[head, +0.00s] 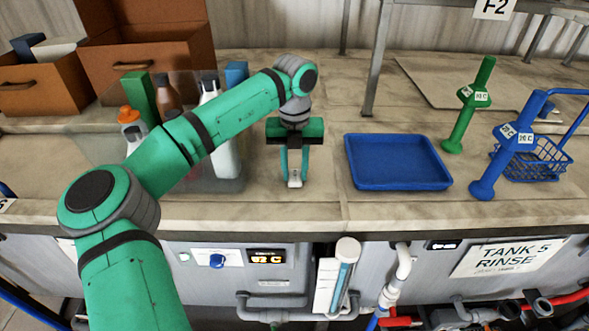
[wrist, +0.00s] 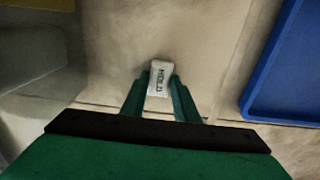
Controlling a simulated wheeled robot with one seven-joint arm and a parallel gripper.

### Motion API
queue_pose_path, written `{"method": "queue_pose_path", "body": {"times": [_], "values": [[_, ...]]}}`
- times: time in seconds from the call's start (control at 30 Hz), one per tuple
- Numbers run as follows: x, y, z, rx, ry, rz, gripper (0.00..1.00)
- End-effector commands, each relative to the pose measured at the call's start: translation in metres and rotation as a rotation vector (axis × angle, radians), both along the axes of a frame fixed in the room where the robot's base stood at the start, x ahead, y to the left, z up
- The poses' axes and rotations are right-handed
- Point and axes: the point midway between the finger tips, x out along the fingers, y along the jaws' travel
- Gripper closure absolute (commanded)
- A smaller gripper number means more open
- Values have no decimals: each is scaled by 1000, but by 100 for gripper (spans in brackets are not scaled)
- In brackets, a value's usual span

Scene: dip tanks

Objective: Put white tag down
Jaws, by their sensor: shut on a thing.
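A small white tag (head: 295,180) with dark lettering is between the fingertips of my gripper (head: 294,182). In the wrist view the tag (wrist: 160,78) lies between the two green fingers of my gripper (wrist: 159,84), and its lettered face shows. My gripper points down over the pale worktop (head: 310,210), left of the blue tray and close to the front edge. My gripper is shut on the tag. I cannot tell whether the tag touches the worktop.
An empty blue tray (head: 397,164) is just right of my gripper; it also shows in the wrist view (wrist: 290,75). Several bottles stand to the left, partly behind my arm. Green (head: 468,105) and blue (head: 510,145) tools and a wire basket (head: 545,160) stand at right.

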Motion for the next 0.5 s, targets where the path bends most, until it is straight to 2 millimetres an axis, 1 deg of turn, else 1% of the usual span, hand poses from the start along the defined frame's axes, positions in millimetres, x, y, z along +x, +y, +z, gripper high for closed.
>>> {"method": "queue_pose_path", "body": {"times": [0.07, 0.1, 0.13, 0.17, 0.5], "values": [[0, 0, -3, -2, 1, 0, 94], [0, 0, -2, -1, 0, 1, 63], [0, 0, -2, -1, 0, 1, 56], [0, 0, -2, -1, 0, 1, 54], [0, 0, 0, 1, 0, 0, 54]]}}
